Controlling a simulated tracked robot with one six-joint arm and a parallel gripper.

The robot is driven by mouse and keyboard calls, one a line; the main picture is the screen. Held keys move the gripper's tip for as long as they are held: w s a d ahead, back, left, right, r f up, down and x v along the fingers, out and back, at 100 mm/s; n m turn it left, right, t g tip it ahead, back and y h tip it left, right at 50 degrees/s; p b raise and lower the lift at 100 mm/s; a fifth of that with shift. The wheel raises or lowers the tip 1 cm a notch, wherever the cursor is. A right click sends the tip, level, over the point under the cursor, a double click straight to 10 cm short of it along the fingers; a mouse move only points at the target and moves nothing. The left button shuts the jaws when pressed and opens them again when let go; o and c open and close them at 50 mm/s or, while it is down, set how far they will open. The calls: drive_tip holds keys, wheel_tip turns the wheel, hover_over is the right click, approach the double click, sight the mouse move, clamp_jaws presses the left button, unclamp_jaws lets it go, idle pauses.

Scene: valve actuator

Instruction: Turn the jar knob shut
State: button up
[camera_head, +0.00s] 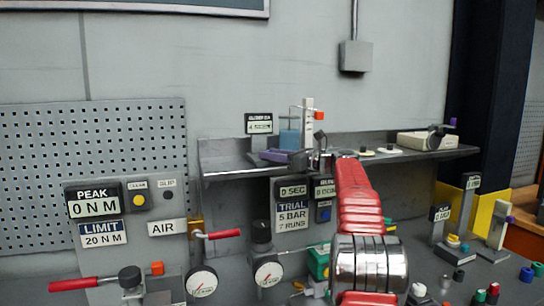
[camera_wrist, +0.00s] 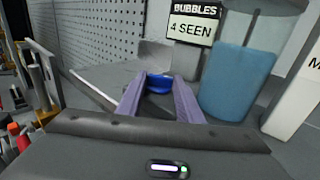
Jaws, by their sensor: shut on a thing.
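The jar (camera_wrist: 235,75) is a clear vessel with blue liquid, just right of my gripper in the wrist view; it also shows on the shelf in the head view (camera_head: 290,139). A round blue knob (camera_wrist: 159,84) sits left of the jar, in front of a pale grey block. My gripper (camera_wrist: 160,82) has lavender fingers, shut on the blue knob with one finger on each side. In the head view my gripper (camera_head: 277,156) is low over the shelf in front of the jar, and the knob cannot be made out there.
A "BUBBLES 4 SEEN" sign (camera_wrist: 192,23) stands behind the knob. A white upright scale with a red piece (camera_head: 308,122) stands right of the jar. The grey shelf (camera_head: 235,168) has a raised front edge. Red-handled valves and gauges (camera_head: 202,281) are below.

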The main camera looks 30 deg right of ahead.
drive_tip(key=shift+d+n+g+y, duration=0.1)
drive_tip(key=shift+n+g+y, duration=0.2)
drive_tip(key=shift+n+y, duration=0.3)
idle(0.3)
drive_tip(key=o, duration=1.1)
drive_tip(key=v, duration=1.3)
drive_tip(key=shift+s+d+f, duration=0.1)
drive_tip(key=shift+s+d, duration=0.15)
drive_tip(key=shift+s, duration=0.05)
drive_tip(key=shift+c, duration=0.8)
